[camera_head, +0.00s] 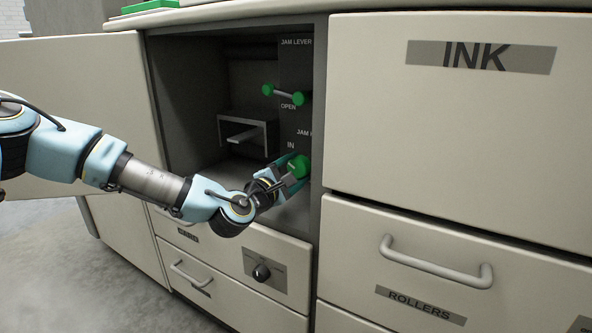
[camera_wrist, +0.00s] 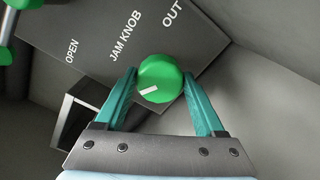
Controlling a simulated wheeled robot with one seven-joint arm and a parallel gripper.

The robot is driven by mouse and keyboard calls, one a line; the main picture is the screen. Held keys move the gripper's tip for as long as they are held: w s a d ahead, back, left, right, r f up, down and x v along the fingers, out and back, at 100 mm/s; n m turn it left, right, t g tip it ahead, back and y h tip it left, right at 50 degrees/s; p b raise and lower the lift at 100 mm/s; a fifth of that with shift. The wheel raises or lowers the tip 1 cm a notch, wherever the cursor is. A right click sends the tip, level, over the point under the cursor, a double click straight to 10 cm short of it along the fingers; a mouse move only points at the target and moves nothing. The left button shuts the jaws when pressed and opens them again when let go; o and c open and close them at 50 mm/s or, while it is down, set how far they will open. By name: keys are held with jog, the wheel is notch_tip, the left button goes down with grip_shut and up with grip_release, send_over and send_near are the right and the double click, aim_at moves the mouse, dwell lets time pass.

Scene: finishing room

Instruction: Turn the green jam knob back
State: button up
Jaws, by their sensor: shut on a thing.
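The green jam knob (camera_head: 299,166) is on the dark panel inside the open compartment. In the wrist view the knob (camera_wrist: 160,79) is round, with a white pointer mark on its lower left part. The words JAM KNOB and OUT show on the panel (camera_wrist: 150,25) beside it; in the head view IN shows above it. My gripper (camera_head: 290,172) reaches into the compartment from the left. Its two teal fingers stand on either side of the knob and are shut on it.
A jam lever (camera_head: 284,94) with green ends is above the knob, near the word OPEN. A grey bracket (camera_head: 247,131) stands deeper inside. The open door (camera_head: 85,100) is at left. The INK front (camera_head: 440,130) is at right, with the ROLLERS drawer (camera_head: 420,280) below it.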

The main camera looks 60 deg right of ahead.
dwell(0.4)
jog(key=o, duration=1.3)
jog(key=shift+o, duration=0.2)
jog(key=shift+a, duration=0.1)
jog(key=a+p, duration=0.1)
jog(key=a, duration=0.9)
jog(key=shift+a, duration=0.3)
